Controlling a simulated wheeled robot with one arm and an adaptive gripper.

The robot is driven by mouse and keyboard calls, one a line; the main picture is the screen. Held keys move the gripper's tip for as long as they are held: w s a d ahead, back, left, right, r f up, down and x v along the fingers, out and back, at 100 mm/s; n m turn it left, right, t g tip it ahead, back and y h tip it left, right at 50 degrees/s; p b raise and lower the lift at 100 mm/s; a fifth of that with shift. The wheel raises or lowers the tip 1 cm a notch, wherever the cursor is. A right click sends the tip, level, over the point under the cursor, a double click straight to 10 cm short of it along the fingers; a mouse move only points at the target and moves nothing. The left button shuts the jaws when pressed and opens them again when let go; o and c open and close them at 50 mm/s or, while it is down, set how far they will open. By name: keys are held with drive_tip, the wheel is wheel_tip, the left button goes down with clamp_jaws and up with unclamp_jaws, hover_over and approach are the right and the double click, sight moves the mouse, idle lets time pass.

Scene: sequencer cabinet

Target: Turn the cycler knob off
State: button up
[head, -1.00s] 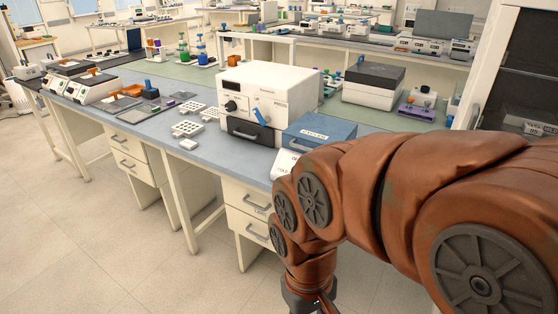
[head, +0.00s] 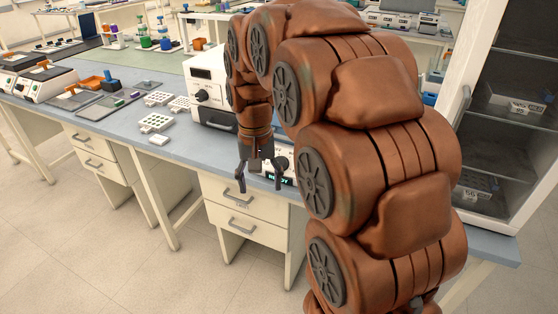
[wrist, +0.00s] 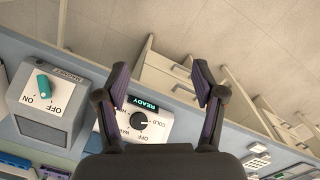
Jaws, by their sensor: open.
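The cycler's white front panel (wrist: 160,128) shows in the wrist view with a lit READY display (wrist: 142,103). In the head view the panel (head: 287,165) is partly hidden behind my arm and fingers. My gripper (head: 259,186) is open and empty, pointing down in front of the panel. In the wrist view the knob lies between the fingers of my gripper (wrist: 160,84), apart from both, nearer the left one.
A grey box (wrist: 45,110) with a teal ON/OFF knob (wrist: 42,86) stands beside the cycler. A white instrument (head: 207,88) is behind my arm. White racks (head: 155,122) lie on the blue bench (head: 185,149). An open cabinet (head: 510,100) stands at right. Floor is clear at left.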

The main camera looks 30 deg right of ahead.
drive_tip(key=w+d+m, duration=0.2)
drive_tip(key=w+d, duration=0.4)
drive_tip(key=w, duration=0.1)
drive_tip(key=m, duration=0.3)
hover_over(279, 162)
wheel_tip(279, 162, down, 3)
drive_tip(key=shift+a+r+t, duration=0.1)
drive_tip(key=shift+t, duration=0.3)
drive_tip(key=shift+f+p, duration=1.45)
drive_tip(key=shift+f, duration=2.5)
drive_tip(key=c, duration=1.1)
drive_tip(key=shift+f+b, duration=0.1)
drive_tip(key=shift+b, duration=0.35)
drive_tip(key=shift+c, duration=0.2)
